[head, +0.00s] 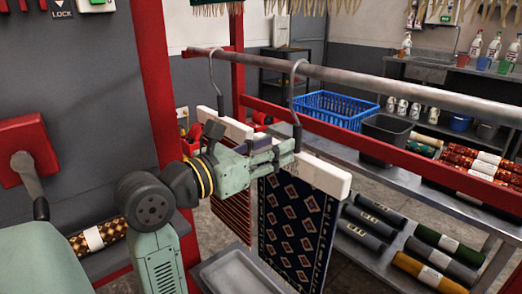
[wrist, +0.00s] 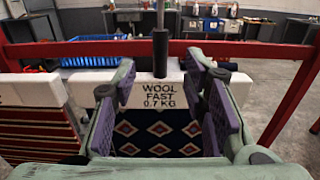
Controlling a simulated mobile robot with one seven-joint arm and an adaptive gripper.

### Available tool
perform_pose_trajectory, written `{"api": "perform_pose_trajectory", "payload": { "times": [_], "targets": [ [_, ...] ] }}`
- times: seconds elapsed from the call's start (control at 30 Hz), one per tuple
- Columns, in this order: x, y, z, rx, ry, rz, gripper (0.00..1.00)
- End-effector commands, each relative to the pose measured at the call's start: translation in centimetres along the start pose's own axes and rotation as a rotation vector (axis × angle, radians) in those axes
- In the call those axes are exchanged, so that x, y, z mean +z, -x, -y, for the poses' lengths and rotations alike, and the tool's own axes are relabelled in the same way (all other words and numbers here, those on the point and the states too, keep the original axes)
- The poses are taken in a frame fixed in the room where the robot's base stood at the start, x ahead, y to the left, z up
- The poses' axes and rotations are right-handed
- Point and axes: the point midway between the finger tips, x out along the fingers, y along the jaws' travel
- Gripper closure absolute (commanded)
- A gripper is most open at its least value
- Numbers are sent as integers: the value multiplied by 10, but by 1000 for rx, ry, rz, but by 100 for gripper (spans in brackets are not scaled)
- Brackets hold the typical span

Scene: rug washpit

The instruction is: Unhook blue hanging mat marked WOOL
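The blue mat (head: 295,232), dark navy with red and white diamonds, hangs from a white bar (head: 328,178). The bar's metal hook (head: 293,85) is over the grey rail (head: 350,78). In the wrist view the bar (wrist: 245,88) reads WOOL FAST 0.7 KG, with the mat (wrist: 158,135) below it and the dark hook stem (wrist: 160,52) rising from it. My gripper (head: 290,150) is at the bar near the stem's lower end. In the wrist view its purple-padded fingers are spread on both sides of the label and stem; I cannot tell whether they touch the bar.
A red striped mat (head: 231,212) hangs close on the left from its own hook (head: 212,80). A red beam (head: 330,124) runs behind. Beyond it a bench holds a blue basket (head: 335,108), a dark bin (head: 385,137) and rolled rugs (head: 478,160). A grey tray (head: 240,272) is below.

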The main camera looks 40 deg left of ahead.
Motion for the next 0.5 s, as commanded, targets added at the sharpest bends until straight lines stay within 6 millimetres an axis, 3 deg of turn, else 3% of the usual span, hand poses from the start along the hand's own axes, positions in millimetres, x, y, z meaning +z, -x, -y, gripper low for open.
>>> {"api": "perform_pose_trajectory", "payload": {
  "times": [0.5],
  "targets": [
    [0,-42,0,-2,1,0,60]
  ]
}}
